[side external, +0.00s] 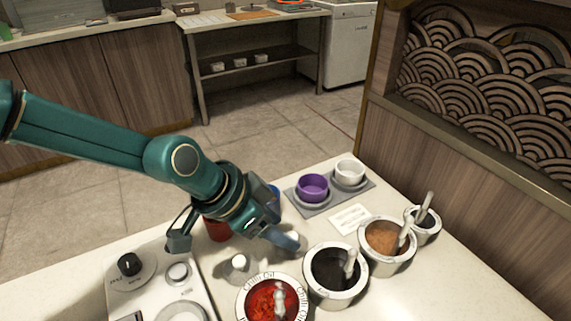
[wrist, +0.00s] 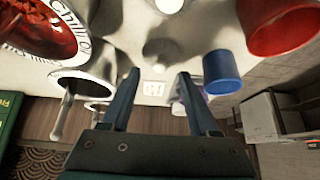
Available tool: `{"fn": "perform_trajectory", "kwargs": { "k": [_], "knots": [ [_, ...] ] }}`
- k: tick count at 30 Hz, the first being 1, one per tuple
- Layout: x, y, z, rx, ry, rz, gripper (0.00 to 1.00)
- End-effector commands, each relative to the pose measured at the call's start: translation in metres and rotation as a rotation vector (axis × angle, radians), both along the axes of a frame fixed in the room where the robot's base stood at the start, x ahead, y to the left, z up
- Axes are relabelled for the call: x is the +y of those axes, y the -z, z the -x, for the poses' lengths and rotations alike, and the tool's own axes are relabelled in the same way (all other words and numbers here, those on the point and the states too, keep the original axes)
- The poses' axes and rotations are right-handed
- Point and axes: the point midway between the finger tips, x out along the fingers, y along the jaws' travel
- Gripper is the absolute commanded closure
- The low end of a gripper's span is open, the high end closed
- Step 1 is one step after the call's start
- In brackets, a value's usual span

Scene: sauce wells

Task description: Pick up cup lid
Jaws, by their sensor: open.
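My gripper (side external: 280,235) is open and low over the counter; in the wrist view its two fingers (wrist: 158,76) stand apart with nothing held between the tips. A small pale rounded piece (side external: 291,238), perhaps the cup lid, is by the fingertips and partly hidden by them. In the wrist view a pale rounded shape (wrist: 160,50) lies just beyond the gap between the fingers. A second pale knobbed piece (side external: 239,266) stands on the counter left of the gripper. I cannot tell for sure which is the cup lid.
Sauce wells (side external: 335,273) with ladles line the counter's front and right. A blue cup (wrist: 221,72) and red cup (wrist: 285,25) stand near the gripper. A grey tray (side external: 322,205) holds a purple bowl (side external: 312,187) and white bowl (side external: 349,172). A knobbed panel (side external: 130,285) is at left.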

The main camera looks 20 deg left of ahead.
Motion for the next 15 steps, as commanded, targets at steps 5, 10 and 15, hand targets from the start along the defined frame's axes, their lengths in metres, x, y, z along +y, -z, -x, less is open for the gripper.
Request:
{"fn": "perform_trajectory", "kwargs": {
  "k": [5,10,15],
  "knots": [
    [-0.007,0.017,-0.008,0.001,-0.001,0.0,0.39],
    [-0.011,0.026,-0.012,0.0,-0.001,-0.001,0.39],
    [-0.012,0.028,-0.013,-0.001,-0.001,0.0,0.39]
  ]
}}
